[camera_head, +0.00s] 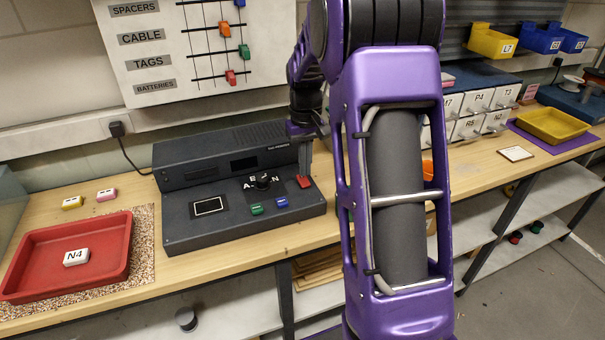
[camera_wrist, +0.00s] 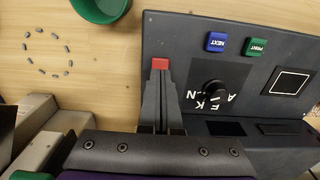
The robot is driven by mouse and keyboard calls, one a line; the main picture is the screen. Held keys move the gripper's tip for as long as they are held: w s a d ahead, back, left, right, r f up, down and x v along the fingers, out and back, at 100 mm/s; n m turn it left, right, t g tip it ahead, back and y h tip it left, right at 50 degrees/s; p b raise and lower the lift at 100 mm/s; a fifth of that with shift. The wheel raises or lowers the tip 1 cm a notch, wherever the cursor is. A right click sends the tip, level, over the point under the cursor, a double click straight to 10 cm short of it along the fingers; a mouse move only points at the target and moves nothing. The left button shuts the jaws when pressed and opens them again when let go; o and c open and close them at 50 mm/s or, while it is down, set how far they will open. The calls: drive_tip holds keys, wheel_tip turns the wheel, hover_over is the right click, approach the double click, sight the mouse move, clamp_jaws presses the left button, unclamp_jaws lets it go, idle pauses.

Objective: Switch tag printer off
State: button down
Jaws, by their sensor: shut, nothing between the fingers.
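The tag printer (camera_head: 190,227) is a dark grey machine on the bench with a sloping front panel. It also shows in the wrist view (camera_wrist: 185,28). The panel has a small screen (camera_head: 209,207), a black knob (camera_head: 263,182), a green PRINT button (camera_head: 257,209) and a blue NEXT button (camera_head: 281,202). A red switch (camera_head: 305,182) sits at its right end and shows in the wrist view (camera_wrist: 160,64). My gripper (camera_wrist: 160,76) is shut and empty, its fingertips right at the red switch. I cannot tell whether they touch it.
A red tray (camera_head: 126,262) holding a white N4 tag (camera_head: 76,257) stands left of the printer. Yellow (camera_head: 72,203) and pink (camera_head: 106,195) blocks lie behind it. A green bowl (camera_wrist: 100,10) stands near the switch end. White drawers (camera_head: 467,129) stand farther right.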

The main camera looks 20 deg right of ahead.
sight(305, 183)
wheel_tip(305, 183, up, 2)
drive_tip(key=shift+r+p, duration=0.2)
drive_tip(key=shift+p, duration=0.4)
drive_tip(key=shift+r, duration=0.95)
